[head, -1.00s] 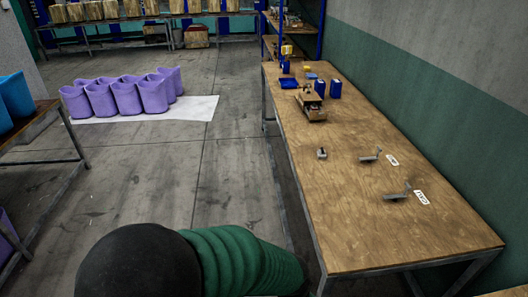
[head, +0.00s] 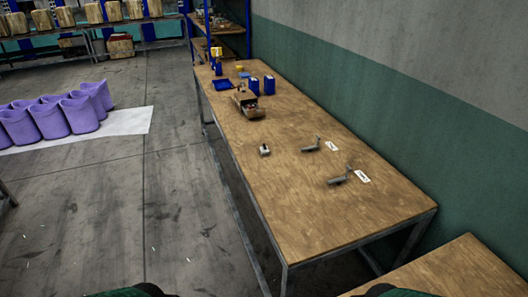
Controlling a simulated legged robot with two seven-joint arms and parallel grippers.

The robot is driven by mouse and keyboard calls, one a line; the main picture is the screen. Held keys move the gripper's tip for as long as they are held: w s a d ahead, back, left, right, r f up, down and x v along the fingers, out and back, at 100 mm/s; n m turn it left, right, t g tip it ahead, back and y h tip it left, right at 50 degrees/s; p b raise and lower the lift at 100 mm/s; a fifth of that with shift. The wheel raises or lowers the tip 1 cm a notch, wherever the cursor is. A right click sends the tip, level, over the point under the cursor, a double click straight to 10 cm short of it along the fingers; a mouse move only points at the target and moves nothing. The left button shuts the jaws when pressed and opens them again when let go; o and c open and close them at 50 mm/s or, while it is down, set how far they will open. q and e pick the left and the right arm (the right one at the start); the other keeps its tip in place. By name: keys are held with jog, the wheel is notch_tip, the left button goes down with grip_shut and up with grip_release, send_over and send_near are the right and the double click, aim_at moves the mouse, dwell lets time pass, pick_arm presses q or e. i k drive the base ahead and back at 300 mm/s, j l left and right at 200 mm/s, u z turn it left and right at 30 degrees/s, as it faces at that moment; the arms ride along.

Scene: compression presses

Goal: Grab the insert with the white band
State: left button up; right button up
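Small grey metal pieces lie on the wooden table. One piece (head: 311,148) and a nearer piece (head: 339,180) each have a raised arm and lie beside white labels (head: 331,146). A smaller grey block (head: 264,150) sits to their left. They are too small to tell which is the insert, and I see no clear white band on any of them. Neither of my grippers is in view. Only dark green parts of me show at the bottom edge, well short of these pieces.
The long table (head: 290,220) runs along the green and grey wall. A cardboard box (head: 250,108), blue containers (head: 269,85) and a blue tray (head: 222,85) stand toward its far end. Another wooden surface (head: 455,275) is at bottom right.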

aim_at(264, 150)
jog(key=i+j+u, duration=0.4)
jog(key=i, duration=0.35)
jog(key=i+u, duration=0.35)
jog(key=i, duration=0.4)
jog(key=i+z, duration=0.25)
jog(key=i, duration=0.2)
jog(key=i+j+z, duration=0.25)
jog(key=i, duration=0.15)
jog(key=i+j+z, duration=0.25)
jog(key=i, duration=0.2)
jog(key=i+j+z, duration=0.2)
jog(key=i, duration=0.2)
